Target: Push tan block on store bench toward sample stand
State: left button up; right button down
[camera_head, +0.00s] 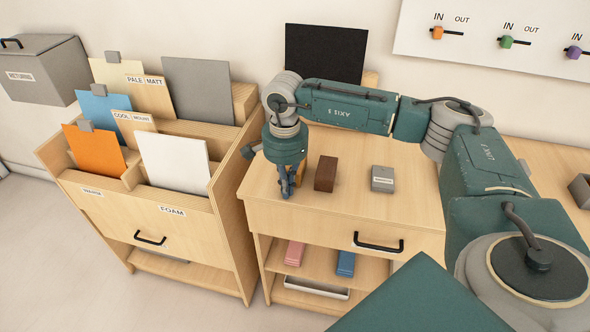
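The tan block (301,172) is on the store bench (345,206), at its left side. It is mostly hidden behind my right gripper (287,192). The gripper points down beside the block, with its fingertips low over the bench top. Its fingers look close together, with nothing seen between them. I cannot tell whether it touches the block. What looks like the sample stand, with a black panel (325,52) on it, is at the back of the bench. My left gripper is out of view.
A dark brown block (326,173) and a grey block (382,179) stand right of the gripper. A board rack (150,190) is close on the left. A pink block (294,253) and a blue block (345,263) lie on the lower shelf. The bench front is clear.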

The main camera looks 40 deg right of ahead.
jog(key=shift+d+f, duration=0.1)
jog(key=shift+d, duration=0.05)
jog(key=shift+w+d+b, duration=0.35)
jog(key=shift+w+d, duration=0.45)
jog(key=shift+d, duration=0.3)
jog(key=shift+w+d+b, duration=0.35)
jog(key=shift+w+d, duration=0.4)
jog(key=shift+d, duration=0.3)
jog(key=shift+w+d, duration=0.1)
jog(key=shift+w+d, duration=0.15)
jog(key=shift+d, duration=0.05)
jog(key=shift+w+d+b, duration=0.25)
jog(key=shift+w+d, duration=0.45)
jog(key=shift+d, duration=0.2)
jog(key=shift+w+d+b, duration=0.2)
jog(key=shift+w+d, duration=0.45)
jog(key=shift+d, duration=0.2)
jog(key=shift+w+d, duration=0.1)
